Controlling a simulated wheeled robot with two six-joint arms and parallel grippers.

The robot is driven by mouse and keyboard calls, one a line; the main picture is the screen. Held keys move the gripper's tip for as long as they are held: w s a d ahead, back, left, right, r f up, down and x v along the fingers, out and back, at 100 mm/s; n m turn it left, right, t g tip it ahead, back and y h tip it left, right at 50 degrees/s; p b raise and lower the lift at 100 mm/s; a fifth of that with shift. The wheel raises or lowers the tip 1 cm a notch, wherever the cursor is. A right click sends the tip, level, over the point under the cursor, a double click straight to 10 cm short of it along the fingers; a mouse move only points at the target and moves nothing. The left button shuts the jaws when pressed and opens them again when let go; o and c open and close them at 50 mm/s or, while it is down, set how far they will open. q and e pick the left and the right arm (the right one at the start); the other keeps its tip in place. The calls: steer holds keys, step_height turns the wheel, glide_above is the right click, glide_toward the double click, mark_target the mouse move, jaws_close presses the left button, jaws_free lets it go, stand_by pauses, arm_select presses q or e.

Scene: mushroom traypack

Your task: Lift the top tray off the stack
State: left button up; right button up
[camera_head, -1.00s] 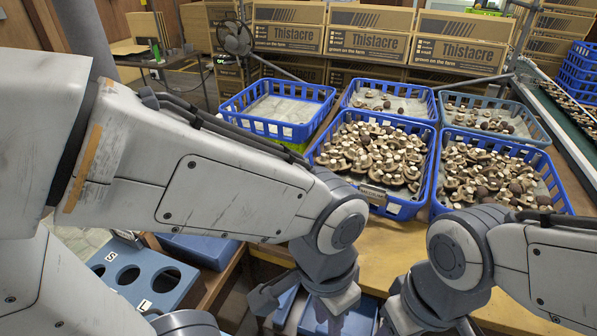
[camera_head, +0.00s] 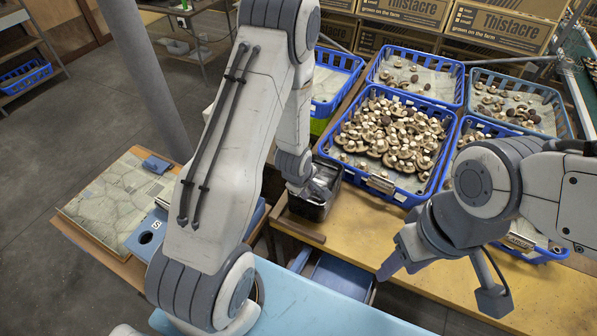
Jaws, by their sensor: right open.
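A small stack of dark trays (camera_head: 312,211) stands at the left edge of the wooden table, left of the front mushroom crate. My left gripper (camera_head: 322,190) is at the top of this stack, reaching down from behind my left arm. Its fingers are small and dark against the trays, so I cannot tell whether they grip the top tray's rim. My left wrist and hand hide part of the stack. My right gripper (camera_head: 441,285) is open and empty above the table, right of the stack and apart from it.
A blue crate of mushrooms (camera_head: 402,192) stands just right of the stack; other blue crates (camera_head: 440,78) lie behind and beside it.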

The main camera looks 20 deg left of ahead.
arm_select(q)
step_height(320, 180, down, 9)
steer(key=w+a+n+b, duration=0.2)
steer(key=b, duration=0.3)
steer(key=shift+w+a+r, duration=0.15)
steer(key=shift+w, duration=0.2)
arm_select(e)
step_height(320, 180, down, 4)
steer(key=shift+d+f, duration=0.1)
arm_select(q)
jaws_close()
steer(key=shift+r, duration=0.15)
arm_select(e)
steer(key=shift+r, duration=0.2)
arm_select(q)
step_height(320, 180, up, 7)
steer(key=p, duration=0.5)
steer(key=shift+p, duration=0.3)
arm_select(e)
step_height(320, 180, up, 6)
steer(key=shift+f, duration=0.25)
